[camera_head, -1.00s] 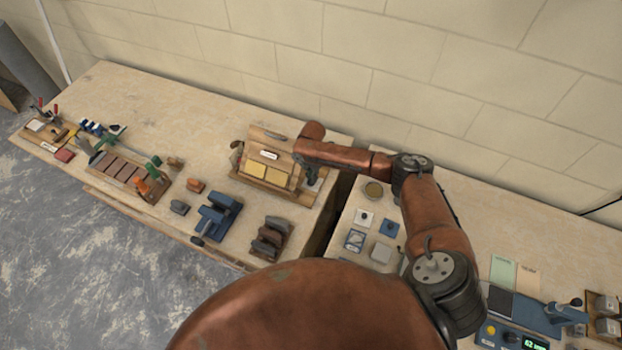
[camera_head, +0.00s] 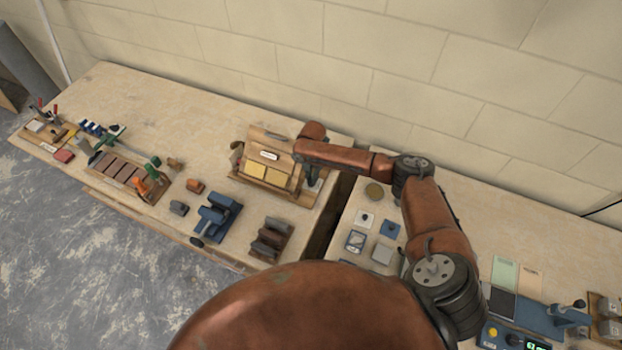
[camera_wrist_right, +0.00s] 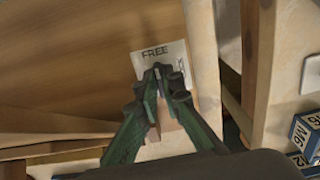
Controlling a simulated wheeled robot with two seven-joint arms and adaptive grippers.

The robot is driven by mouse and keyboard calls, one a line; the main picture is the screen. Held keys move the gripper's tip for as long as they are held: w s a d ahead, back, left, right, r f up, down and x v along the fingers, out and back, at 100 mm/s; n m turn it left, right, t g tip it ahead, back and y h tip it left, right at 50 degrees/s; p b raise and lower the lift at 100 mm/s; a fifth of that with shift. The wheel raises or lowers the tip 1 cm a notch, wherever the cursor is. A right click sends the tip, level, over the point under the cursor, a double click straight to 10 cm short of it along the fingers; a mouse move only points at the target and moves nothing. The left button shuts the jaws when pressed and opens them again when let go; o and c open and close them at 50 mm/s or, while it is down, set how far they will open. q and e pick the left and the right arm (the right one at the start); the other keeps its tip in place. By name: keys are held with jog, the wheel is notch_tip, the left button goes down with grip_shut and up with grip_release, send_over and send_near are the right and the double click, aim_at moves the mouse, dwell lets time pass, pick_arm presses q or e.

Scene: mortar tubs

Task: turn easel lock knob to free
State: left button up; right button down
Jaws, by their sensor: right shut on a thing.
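The wooden easel (camera_head: 262,136) stands near the back of the left bench, with a white label and two yellow cards on its front. My right gripper (camera_head: 311,179) is at the easel's right side. In the right wrist view, its green fingers (camera_wrist_right: 163,78) are closed together in front of a pale plate (camera_wrist_right: 143,68) marked FREE on the easel's wood. They are shut on the lock knob, which the fingertips mostly hide. The knob's exact angle cannot be told. My left gripper is in neither view.
A blue fixture (camera_head: 216,218) and a brown rack (camera_head: 271,240) stand in front of the easel. A gap (camera_head: 325,217) separates the two benches. Small boxes marked M6 (camera_wrist_right: 304,132) lie right of the fingers in the right wrist view.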

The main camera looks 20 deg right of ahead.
jog(key=shift+w+d+r, duration=0.15)
jog(key=shift+r, duration=0.05)
jog(key=c, duration=2.1)
grip_release()
jog(key=shift+f, duration=0.1)
jog(key=shift+r, duration=6)
